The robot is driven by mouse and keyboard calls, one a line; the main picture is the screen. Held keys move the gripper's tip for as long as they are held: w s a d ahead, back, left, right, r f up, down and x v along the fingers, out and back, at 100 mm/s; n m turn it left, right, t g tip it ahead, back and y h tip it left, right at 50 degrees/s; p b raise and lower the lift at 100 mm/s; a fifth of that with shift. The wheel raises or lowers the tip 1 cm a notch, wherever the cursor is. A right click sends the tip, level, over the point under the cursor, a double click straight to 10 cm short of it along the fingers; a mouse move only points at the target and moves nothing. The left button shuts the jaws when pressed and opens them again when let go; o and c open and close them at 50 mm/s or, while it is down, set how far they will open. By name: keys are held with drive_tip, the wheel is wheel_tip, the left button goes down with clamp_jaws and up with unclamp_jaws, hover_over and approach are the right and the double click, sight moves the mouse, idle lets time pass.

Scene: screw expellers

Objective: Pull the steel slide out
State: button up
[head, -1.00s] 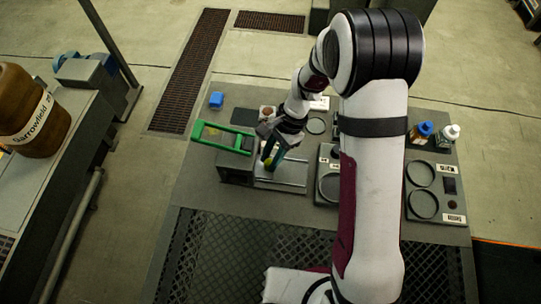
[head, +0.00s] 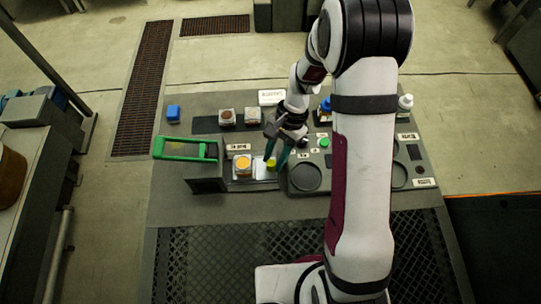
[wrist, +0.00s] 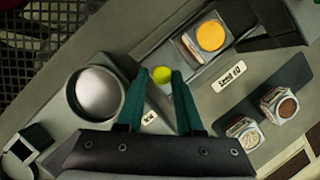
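The steel slide (head: 260,171) sticks out of the right side of the dark box (head: 205,182) that has the green frame. A jar with an orange-yellow top (head: 243,164) stands on the slide, outside the box; it also shows in the wrist view (wrist: 210,36). A yellow-green knob (wrist: 161,76) is at the slide's outer end. The fingers partly hide the knob in the head view.
Two small jars (head: 227,117) (head: 252,117) stand behind on a dark strip. To the right is a grey panel with a round recess (head: 304,178). A mesh grating (head: 230,245) lies in front.

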drive_tip(key=shift+o, duration=0.7)
drive_tip(key=shift+r, duration=0.15)
drive_tip(key=v, duration=1.5)
drive_tip(key=shift+r, duration=0.25)
drive_tip(key=shift+d, duration=0.1)
drive_tip(key=s+r+n+t, duration=0.1)
drive_tip(key=s, duration=1)
drive_tip(key=s+a+r+n+t+h, duration=0.1)
drive_tip(key=s+r+n+t, duration=0.1)
drive_tip(key=s, duration=0.9)
drive_tip(key=shift+s+r, duration=0.35)
drive_tip(key=shift+s, duration=0.05)
